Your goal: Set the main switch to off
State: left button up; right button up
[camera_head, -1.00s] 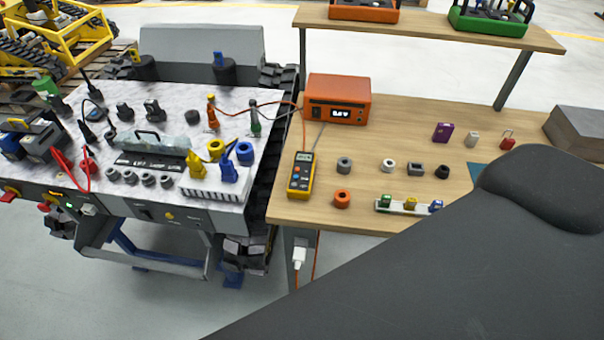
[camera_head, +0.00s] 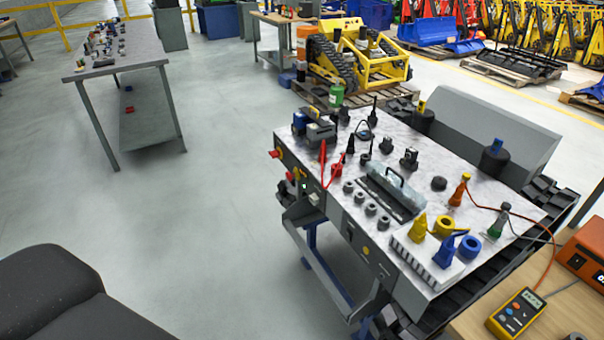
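The tracked carrier (camera_head: 340,215) stands right of centre, with a marbled top and a grey front panel. A red knob (camera_head: 274,154) on a yellow backing sits at the left end of that panel and looks like the main switch. Its setting is too small to read. A second small red part (camera_head: 290,176) sits just below and to its right, next to a small green light (camera_head: 304,187). Neither of my grippers is in view. A dark part of my own body fills the lower left corner, well apart from the carrier.
Connectors, rings and cables cover the carrier top. A wooden bench with a yellow multimeter (camera_head: 516,313) and an orange box (camera_head: 585,250) adjoins at lower right. A long grey table (camera_head: 115,65) stands at far left. The floor left of the carrier is clear.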

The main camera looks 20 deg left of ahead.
aim_at(274, 154)
jog(key=i+j, duration=0.4)
jog(key=j, duration=0.15)
jog(key=i+j, duration=0.75)
jog(key=j, duration=0.3)
jog(key=i+j, duration=0.4)
jog(key=j, duration=0.15)
